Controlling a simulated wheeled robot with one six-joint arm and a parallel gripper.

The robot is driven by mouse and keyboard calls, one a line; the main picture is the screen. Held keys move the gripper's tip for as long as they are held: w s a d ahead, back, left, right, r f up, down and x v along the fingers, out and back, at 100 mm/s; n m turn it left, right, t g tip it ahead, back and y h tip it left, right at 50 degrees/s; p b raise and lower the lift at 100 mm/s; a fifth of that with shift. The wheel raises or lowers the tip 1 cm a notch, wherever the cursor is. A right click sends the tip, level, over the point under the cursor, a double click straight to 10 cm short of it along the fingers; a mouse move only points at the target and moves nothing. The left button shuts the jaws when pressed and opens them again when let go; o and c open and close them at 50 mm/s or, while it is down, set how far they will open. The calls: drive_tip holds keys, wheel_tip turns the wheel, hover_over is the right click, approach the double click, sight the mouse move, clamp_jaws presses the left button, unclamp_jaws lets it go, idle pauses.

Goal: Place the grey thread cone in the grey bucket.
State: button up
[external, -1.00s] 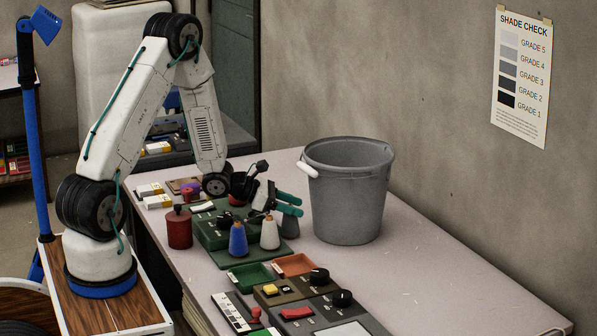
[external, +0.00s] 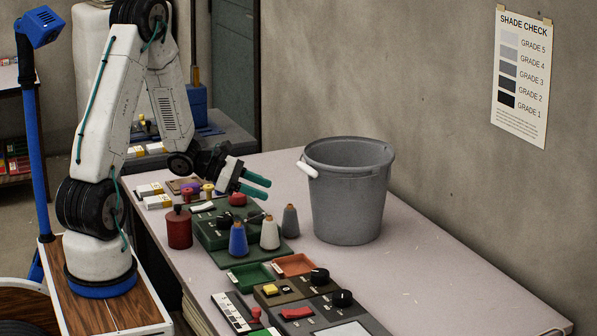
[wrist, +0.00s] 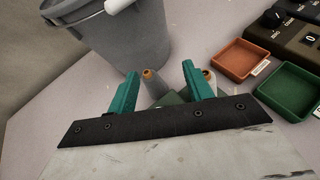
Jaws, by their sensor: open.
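The grey thread cone (external: 290,221) stands upright with an orange tip on the green board, right of a white cone (external: 270,233) and a blue cone (external: 238,239). In the wrist view the grey cone (wrist: 155,82) shows between the fingers, beyond them, with the white cone (wrist: 208,78) partly behind the right finger. My gripper (external: 258,187) is open and empty, above and left of the cones, its teal fingers pointing right. It also shows in the wrist view (wrist: 158,88). The grey bucket (external: 347,205) stands upright on the table, right of the cones; its inside bottom is hidden.
A red canister (external: 179,228) stands left of the board. Green (external: 251,276) and orange (external: 295,265) trays and control boxes (external: 300,302) lie in front. The bucket's white handle grip (external: 307,169) juts toward my gripper. The table right of the bucket is clear.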

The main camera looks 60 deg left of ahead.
drive_tip(key=s+d+r+m+g+h, duration=0.2)
drive_tip(key=s+d+r+m+g, duration=0.2)
drive_tip(key=s+d+r+m, duration=0.45)
drive_tip(key=s+d+r+m+g+h, duration=0.1)
drive_tip(key=s+d+r+m+g, duration=0.3)
drive_tip(key=d+m, duration=0.55)
drive_tip(key=s+r+m+g+y, duration=0.1)
drive_tip(key=s+r+m+y, duration=0.1)
drive_tip(key=s+m+y, duration=0.2)
drive_tip(key=s+r+m+g+y, duration=0.2)
drive_tip(key=s+m, duration=0.4)
drive_tip(key=s, duration=0.5)
drive_tip(key=r+y, duration=0.1)
drive_tip(key=y, duration=0.1)
drive_tip(key=shift+r+m+y, duration=0.25)
drive_tip(key=shift+m+y, duration=0.15)
drive_tip(key=shift+o, duration=1.1)
drive_tip(key=shift+s+a+r+y, duration=0.15)
drive_tip(key=shift+s+a+y, duration=0.1)
drive_tip(key=shift+a+y, duration=0.05)
